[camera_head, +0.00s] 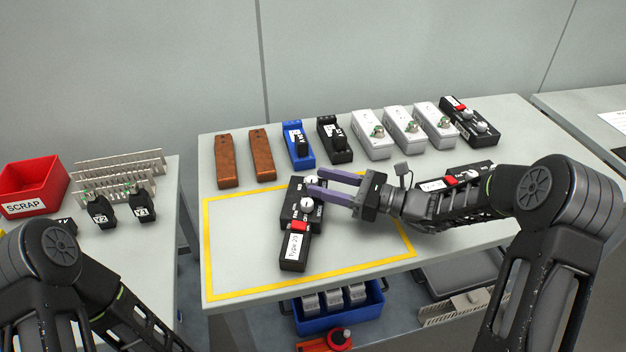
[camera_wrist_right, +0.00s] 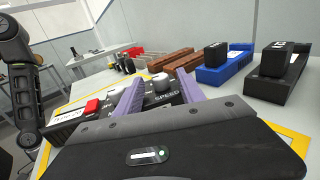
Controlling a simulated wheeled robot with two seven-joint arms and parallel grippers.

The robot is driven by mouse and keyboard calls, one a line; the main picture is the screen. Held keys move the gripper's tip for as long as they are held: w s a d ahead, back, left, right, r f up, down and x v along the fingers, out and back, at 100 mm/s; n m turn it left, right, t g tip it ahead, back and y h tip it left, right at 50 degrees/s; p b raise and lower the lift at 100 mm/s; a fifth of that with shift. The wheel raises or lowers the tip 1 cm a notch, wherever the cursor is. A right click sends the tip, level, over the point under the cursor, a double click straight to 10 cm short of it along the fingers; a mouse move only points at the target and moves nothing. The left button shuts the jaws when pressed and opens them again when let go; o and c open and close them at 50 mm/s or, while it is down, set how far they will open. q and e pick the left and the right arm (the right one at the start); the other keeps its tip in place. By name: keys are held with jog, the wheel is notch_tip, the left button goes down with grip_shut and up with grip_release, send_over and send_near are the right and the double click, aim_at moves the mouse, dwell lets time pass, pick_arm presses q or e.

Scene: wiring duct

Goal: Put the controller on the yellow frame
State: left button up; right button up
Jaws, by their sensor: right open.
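A black controller (camera_head: 297,240) with a red button, a white label and two white knobs lies inside the yellow frame (camera_head: 240,290) marked on the table. My right gripper (camera_head: 310,187) is open, with its purple fingers at the controller's knob end. In the right wrist view the controller (camera_wrist_right: 84,118) lies beyond and between the fingers of my right gripper (camera_wrist_right: 158,95), near the knob marked SPEED. Whether the fingers touch it I cannot tell. A second black controller (camera_head: 450,182) lies right of the frame, partly behind my right arm. My left arm is at lower left; its gripper is out of view.
A row along the table's back holds brown blocks (camera_head: 226,160), a blue device (camera_head: 298,145), black and grey devices, and another black controller (camera_head: 470,120). A red SCRAP bin (camera_head: 32,186) is on the left table. A blue bin (camera_head: 340,312) is below. The frame's left part is clear.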

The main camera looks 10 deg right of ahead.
jog(key=v, duration=0.8)
jog(key=shift+s+d, duration=0.15)
jog(key=shift+d, duration=0.15)
